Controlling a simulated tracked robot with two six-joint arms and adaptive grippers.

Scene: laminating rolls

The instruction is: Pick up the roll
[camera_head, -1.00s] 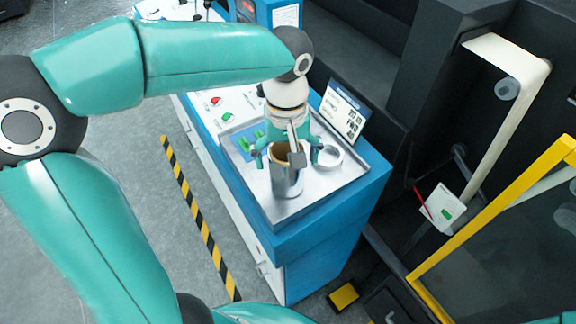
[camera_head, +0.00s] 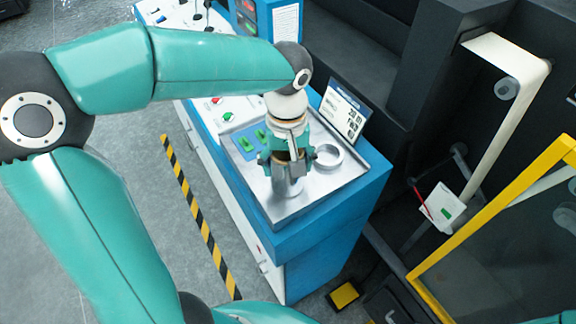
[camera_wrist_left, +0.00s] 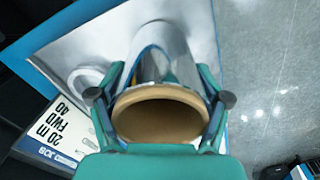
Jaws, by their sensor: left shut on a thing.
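The roll (camera_wrist_left: 167,62) is a shiny silver cylinder with a tan cardboard core. In the left wrist view it stands between the two fingers of my left gripper (camera_wrist_left: 159,100), one on each side, with the open core end facing the camera. In the head view my left gripper (camera_head: 287,160) is shut on the roll over the metal tray (camera_head: 272,206). The gripper hides most of the roll there, and I cannot tell whether its base touches the tray. My right gripper is not in view.
A metal ring (camera_head: 328,156) lies on the tray beside the roll. A small display (camera_head: 343,109) stands at the tray's back edge. Green pieces (camera_head: 250,143) sit at the tray's left. A dark machine with a yellow frame (camera_head: 490,210) stands at the right.

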